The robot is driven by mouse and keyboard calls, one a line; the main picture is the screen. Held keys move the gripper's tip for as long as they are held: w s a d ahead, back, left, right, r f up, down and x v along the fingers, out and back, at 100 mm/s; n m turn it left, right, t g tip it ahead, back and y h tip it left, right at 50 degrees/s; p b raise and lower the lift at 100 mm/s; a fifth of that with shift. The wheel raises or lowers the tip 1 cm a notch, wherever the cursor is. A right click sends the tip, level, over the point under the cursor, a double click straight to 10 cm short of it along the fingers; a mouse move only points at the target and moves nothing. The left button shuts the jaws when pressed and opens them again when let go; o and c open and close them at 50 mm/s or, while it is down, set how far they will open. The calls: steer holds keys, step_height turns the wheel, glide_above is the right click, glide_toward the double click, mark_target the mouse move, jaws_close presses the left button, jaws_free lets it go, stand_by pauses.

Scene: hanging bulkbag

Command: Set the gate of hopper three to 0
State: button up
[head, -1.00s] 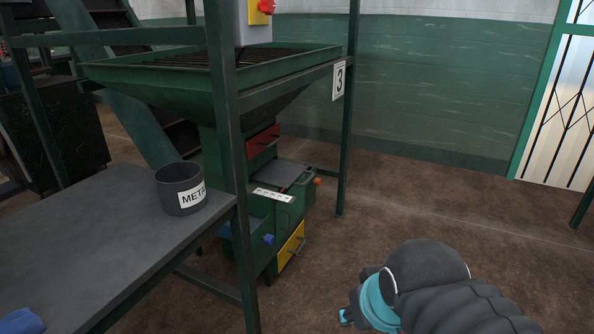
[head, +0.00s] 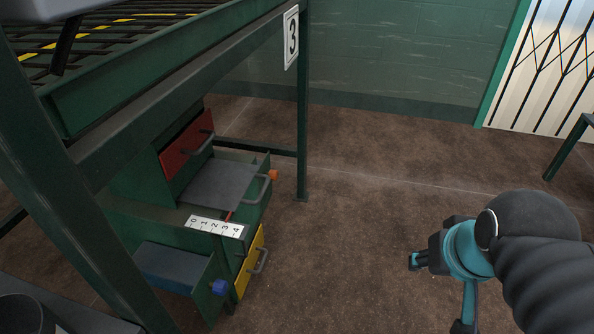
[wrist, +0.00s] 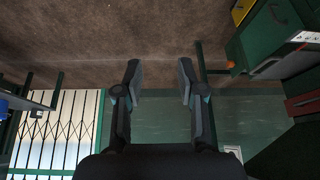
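Hopper three stands at the left in the head view, under the "3" sign (head: 291,38). Its gate is a grey sliding plate (head: 219,183) with a grey handle (head: 262,188) at its right end. A white scale (head: 216,226) marked 0 to 4 lies along its near side. A small red pointer (head: 229,215) shows near the 3, though its exact reading is hard to tell. My gripper (head: 440,292) is to the right of the hopper, well apart from the handle. The wrist view shows its fingers (wrist: 160,80) spread and empty. The handle also shows there (wrist: 268,68), at the right.
A red drawer (head: 187,145), a yellow drawer (head: 250,262) and a blue drawer (head: 170,268) surround the gate. Orange (head: 272,175) and blue (head: 219,287) knobs stick out nearby. Green frame posts (head: 303,110) stand around the hopper. The brown floor between gripper and hopper is clear.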

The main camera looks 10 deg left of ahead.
steer(key=w+a+f+n+g+y, duration=0.1)
steer(key=w+a+f+g+y, duration=0.15)
steer(key=w+a, duration=0.4)
steer(key=w+a+f+n+g+y+b, duration=0.1)
steer(key=w+a+f+g+y, duration=0.1)
steer(key=w+a+g+y, duration=0.4)
steer(key=w+a+f+n+g+y, duration=0.1)
steer(key=w+a+f+g+y, duration=0.1)
steer(key=w+a, duration=0.45)
steer(key=n+g+y+b, duration=0.1)
steer(key=n+y, duration=0.1)
steer(key=y, duration=0.6)
glide_toward(263, 188)
steer(key=x, duration=0.6)
steer(key=p+x, duration=0.1)
steer(key=x, duration=0.3)
steer(key=shift+s+f, duration=0.1)
steer(key=shift+f, duration=0.25)
jaws_close()
